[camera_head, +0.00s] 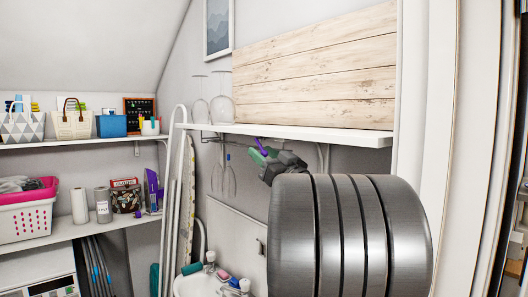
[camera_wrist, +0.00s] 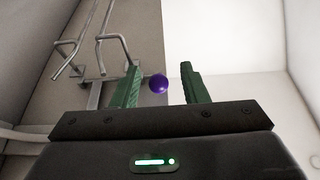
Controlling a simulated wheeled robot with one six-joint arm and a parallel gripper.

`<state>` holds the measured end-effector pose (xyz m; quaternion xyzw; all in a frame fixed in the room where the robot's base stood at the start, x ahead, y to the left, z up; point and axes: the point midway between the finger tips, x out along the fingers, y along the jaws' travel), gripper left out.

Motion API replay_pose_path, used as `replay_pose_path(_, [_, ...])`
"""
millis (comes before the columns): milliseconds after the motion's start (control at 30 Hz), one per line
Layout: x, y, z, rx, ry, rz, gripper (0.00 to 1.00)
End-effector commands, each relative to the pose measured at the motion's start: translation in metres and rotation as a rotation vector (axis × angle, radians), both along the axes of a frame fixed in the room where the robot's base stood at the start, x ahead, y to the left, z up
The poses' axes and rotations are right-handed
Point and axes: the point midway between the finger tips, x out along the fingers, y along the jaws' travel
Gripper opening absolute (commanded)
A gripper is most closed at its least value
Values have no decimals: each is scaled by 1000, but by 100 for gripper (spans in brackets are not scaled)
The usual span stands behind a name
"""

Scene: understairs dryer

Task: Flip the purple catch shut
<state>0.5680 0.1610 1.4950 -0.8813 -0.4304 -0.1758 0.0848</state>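The purple catch (camera_head: 261,146) shows in the head view as a small purple piece just under the wooden-fronted shelf, beside my gripper's green fingers. In the wrist view a round purple knob (camera_wrist: 159,83), apparently its end, lies between the fingers, closer to the left one. My gripper (camera_wrist: 161,67) is open, its two green fingers well apart. In the head view my gripper (camera_head: 259,158) is small and partly hidden by my grey arm. I cannot tell whether a finger touches the knob, and the catch's mount is hidden.
A pink-lined basket (camera_head: 25,215) is at left.

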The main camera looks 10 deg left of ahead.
Motion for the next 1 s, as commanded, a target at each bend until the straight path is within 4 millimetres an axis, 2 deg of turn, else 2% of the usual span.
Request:
replay_pose_path(267, [2, 1, 0, 1, 1, -1, 40])
replay_pose_path(467, [1, 1, 0, 1, 1, -1, 1])
replay_pose_path(1000, [3, 5, -10, 67, -51, 2, 0])
